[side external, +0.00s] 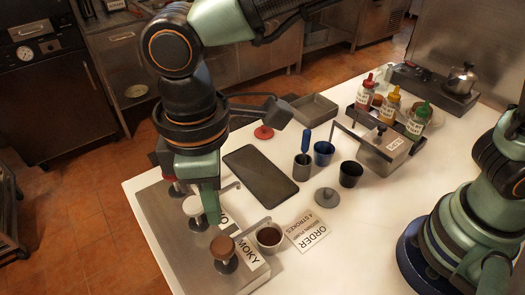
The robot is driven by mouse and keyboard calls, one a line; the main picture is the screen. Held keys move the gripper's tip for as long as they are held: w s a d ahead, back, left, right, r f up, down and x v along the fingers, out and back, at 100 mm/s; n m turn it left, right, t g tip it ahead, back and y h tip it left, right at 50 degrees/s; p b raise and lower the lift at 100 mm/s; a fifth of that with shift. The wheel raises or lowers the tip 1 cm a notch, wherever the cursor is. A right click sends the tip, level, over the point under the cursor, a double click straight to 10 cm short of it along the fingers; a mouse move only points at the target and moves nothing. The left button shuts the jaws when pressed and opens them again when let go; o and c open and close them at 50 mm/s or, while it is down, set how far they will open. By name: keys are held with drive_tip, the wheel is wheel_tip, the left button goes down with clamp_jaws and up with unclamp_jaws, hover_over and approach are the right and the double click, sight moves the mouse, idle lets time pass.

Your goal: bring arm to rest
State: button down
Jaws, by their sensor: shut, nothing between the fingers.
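My gripper (209,205) points down over the steel dispenser box (165,228) at the front left. Its fingers are shut and I see nothing held. It is close to the white-topped pump (193,207); I cannot tell whether they touch. The brown-topped pump (223,247) stands nearer the camera, by a label reading SMOKY. Another pump behind is partly hidden by my wrist. A cup with dark contents (268,236) stands by the box, near a spout.
An ORDER card (307,232), a grey lid (326,201), a dark slab (260,174) and dark cups (350,174) occupy the white table. A steel container (385,150), a bottle caddy (415,130) and a kettle (461,78) stand farther back. The front middle is clear.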

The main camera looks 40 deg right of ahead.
drive_tip(key=w+d+r+m+t, duration=0.1)
drive_tip(key=w+d+r+m, duration=0.3)
drive_tip(key=d, duration=0.5)
drive_tip(key=d+r+m+t, duration=0.1)
drive_tip(key=d+m+t, duration=0.3)
drive_tip(key=d, duration=2.1)
drive_tip(key=m, duration=0.4)
drive_tip(key=shift+r+t, duration=0.3)
